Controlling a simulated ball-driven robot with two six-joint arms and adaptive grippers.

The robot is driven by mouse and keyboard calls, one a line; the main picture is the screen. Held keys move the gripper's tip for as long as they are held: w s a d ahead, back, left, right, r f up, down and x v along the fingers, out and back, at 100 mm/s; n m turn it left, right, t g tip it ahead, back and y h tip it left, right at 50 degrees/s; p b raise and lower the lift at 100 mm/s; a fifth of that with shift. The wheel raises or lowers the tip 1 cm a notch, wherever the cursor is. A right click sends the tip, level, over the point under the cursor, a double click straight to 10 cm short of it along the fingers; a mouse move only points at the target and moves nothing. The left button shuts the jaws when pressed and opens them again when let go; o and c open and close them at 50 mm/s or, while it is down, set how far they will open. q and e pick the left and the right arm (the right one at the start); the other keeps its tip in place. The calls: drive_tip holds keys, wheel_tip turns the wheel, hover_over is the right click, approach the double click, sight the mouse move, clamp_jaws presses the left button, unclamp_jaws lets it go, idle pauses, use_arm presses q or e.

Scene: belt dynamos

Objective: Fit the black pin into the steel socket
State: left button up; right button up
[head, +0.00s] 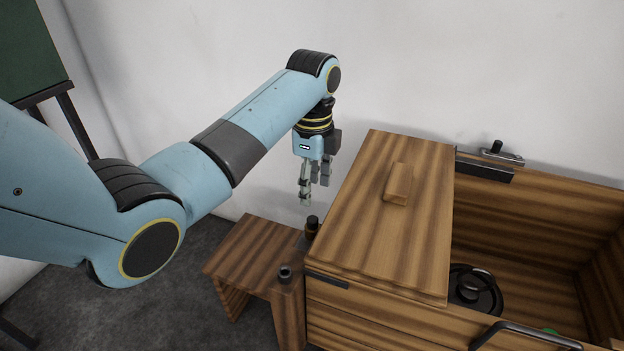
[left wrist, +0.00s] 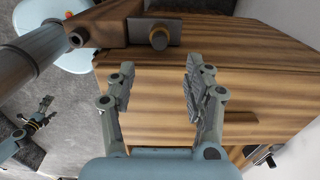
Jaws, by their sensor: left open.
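The black pin (head: 312,223) stands upright on a dark mount beside the wooden cabinet; it has a brownish band. In the left wrist view a round dark peg with a brassy end (left wrist: 159,39), apparently the same pin, lies beyond the fingertips. A dark grey hollow cylinder (head: 284,273), likely the steel socket, stands on the wooden post nearer to me. My left gripper (head: 315,190) points down above the pin, open and empty; its fingers are spread in the left wrist view (left wrist: 158,68). My right gripper (left wrist: 47,110) shows small at the left there; its jaw state is unclear.
The wooden lid (head: 420,240) with a raised block is right beside the left gripper. The open wooden box (head: 540,215) holds a black wheel (head: 474,290). A low wooden stool-like piece (head: 245,245) stands left of the post. A metal handle (head: 525,333) projects at front right.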

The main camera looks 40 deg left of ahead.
sight(312, 219)
use_arm(q)
wheel_tip(312, 219, down, 10)
drive_tip(key=shift+r+b, duration=0.25)
drive_tip(key=shift+b, duration=0.45)
clamp_jaws()
drive_tip(key=shift+c, duration=1.7)
unclamp_jaws()
drive_tip(key=shift+r, duration=0.1)
drive_tip(key=shift+p, duration=0.4)
